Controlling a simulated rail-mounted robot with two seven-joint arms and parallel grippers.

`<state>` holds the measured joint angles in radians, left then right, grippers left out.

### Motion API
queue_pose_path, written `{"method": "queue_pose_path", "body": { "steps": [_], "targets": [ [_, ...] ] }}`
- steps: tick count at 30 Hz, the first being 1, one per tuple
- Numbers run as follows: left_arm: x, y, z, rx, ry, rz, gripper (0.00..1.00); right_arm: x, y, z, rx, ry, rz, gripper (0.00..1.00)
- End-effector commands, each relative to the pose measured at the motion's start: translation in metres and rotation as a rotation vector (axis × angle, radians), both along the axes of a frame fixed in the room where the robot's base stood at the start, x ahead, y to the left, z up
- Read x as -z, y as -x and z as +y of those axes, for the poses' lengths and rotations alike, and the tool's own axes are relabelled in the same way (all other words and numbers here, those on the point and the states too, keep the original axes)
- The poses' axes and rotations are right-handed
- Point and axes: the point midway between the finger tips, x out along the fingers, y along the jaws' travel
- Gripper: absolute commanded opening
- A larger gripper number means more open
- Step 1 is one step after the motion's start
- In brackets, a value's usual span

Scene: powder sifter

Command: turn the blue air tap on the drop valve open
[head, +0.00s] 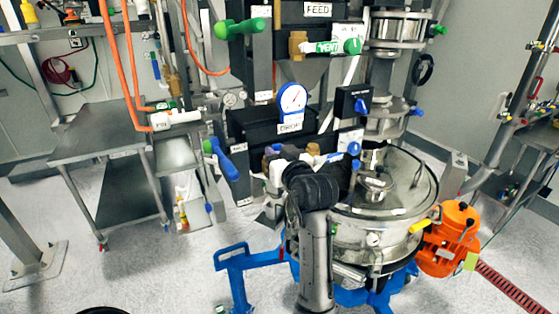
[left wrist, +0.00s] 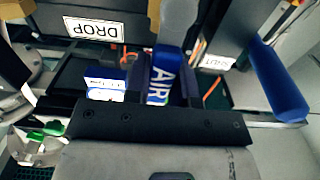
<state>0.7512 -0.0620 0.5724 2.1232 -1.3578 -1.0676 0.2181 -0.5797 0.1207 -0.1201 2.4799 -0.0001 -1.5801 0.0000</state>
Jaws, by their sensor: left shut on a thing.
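The blue air tap (left wrist: 159,78), with AIR in white on its lever, is in the middle of the left wrist view. My left gripper (left wrist: 164,88) is shut on this lever, with its dark fingers on either side of it. In the head view my left gripper (head: 283,158) is at the front of the drop valve, under the DROP label (head: 290,127). There it mostly hides the air tap. The DROP label also shows upside down in the left wrist view (left wrist: 94,28). My right gripper is not in view.
A long blue handle (head: 222,160) sticks out left of the valve; it also shows in the left wrist view (left wrist: 277,82). A round gauge (head: 293,98) is above. The steel sifter (head: 400,205) with an orange motor (head: 452,238) stands right. A steel cart (head: 100,140) stands left.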

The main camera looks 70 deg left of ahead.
Motion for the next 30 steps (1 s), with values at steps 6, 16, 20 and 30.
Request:
{"method": "queue_pose_path", "body": {
  "steps": [6,16,20,30],
  "targets": [
    [-0.0001,0.0022,-0.0001,0.000,-0.003,-0.036,0.00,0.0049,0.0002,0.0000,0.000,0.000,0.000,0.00],
    [-0.0009,0.0025,-0.0001,0.000,-0.003,-0.042,0.00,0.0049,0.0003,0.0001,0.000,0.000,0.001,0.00],
    [-0.0009,0.0025,-0.0001,0.000,-0.004,-0.042,0.26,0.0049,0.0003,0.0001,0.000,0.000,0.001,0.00],
    [-0.0005,0.0023,-0.0001,0.000,-0.003,-0.039,0.49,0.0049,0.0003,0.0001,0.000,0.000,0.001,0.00]
  ]
}}
